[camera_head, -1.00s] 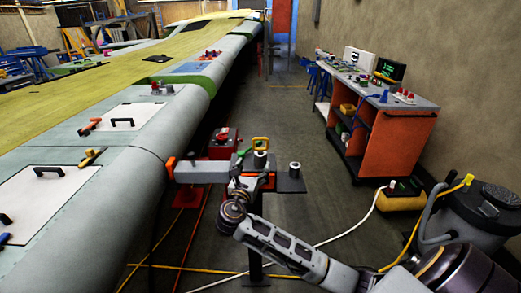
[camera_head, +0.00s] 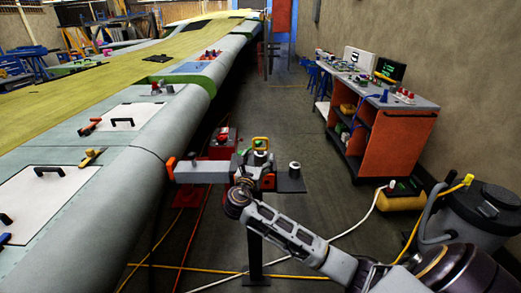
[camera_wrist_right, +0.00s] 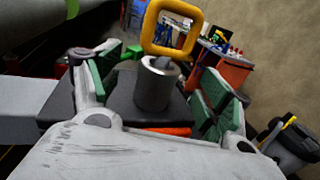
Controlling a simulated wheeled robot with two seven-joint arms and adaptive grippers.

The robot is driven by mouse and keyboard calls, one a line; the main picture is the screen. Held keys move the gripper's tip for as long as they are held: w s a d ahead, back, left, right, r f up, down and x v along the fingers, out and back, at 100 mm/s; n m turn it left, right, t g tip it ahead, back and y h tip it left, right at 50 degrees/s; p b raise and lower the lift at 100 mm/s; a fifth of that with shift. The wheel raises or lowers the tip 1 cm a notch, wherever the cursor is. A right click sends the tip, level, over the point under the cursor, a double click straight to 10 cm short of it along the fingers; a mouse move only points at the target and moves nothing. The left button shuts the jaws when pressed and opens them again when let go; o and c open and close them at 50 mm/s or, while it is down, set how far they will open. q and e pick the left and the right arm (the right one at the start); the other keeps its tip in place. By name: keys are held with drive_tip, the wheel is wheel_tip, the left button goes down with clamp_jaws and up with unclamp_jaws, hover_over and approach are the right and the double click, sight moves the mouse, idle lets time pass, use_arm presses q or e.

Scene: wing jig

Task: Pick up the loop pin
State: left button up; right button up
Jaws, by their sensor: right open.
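The loop pin has a yellow loop handle (camera_head: 261,142) and stands upright in a grey cylindrical bushing on the jig's dark plate. In the right wrist view the yellow loop (camera_wrist_right: 150,27) rises above the grey bushing (camera_wrist_right: 156,84). My right gripper (camera_wrist_right: 163,75) is open and empty, with its green-padded fingers on either side of the bushing and pin. In the head view my right gripper (camera_head: 252,160) is at the near side of the pin and partly hides the bushing. The pin's lower part is hidden in the bushing. My left gripper is not in view.
A second grey bushing (camera_head: 295,169) stands on the plate to the right. A red box (camera_head: 222,142) is behind on the left. The large wing (camera_head: 150,155) fills the left side. An orange workbench (camera_head: 396,140) stands at the right, with open floor between.

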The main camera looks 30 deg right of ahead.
sight(261, 151)
drive_tip(key=x, duration=0.3)
drive_tip(key=shift+w+d+r, duration=0.1)
drive_tip(key=shift+w+d, duration=0.1)
drive_tip(key=shift+d, duration=0.1)
drive_tip(key=shift+w+d, duration=0.1)
drive_tip(key=shift+w, duration=0.05)
drive_tip(key=shift+c, duration=0.2)
drive_tip(key=c, duration=1.2)
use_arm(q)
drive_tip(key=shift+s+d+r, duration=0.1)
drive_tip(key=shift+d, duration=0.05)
use_arm(e)
drive_tip(key=shift+o, duration=0.2)
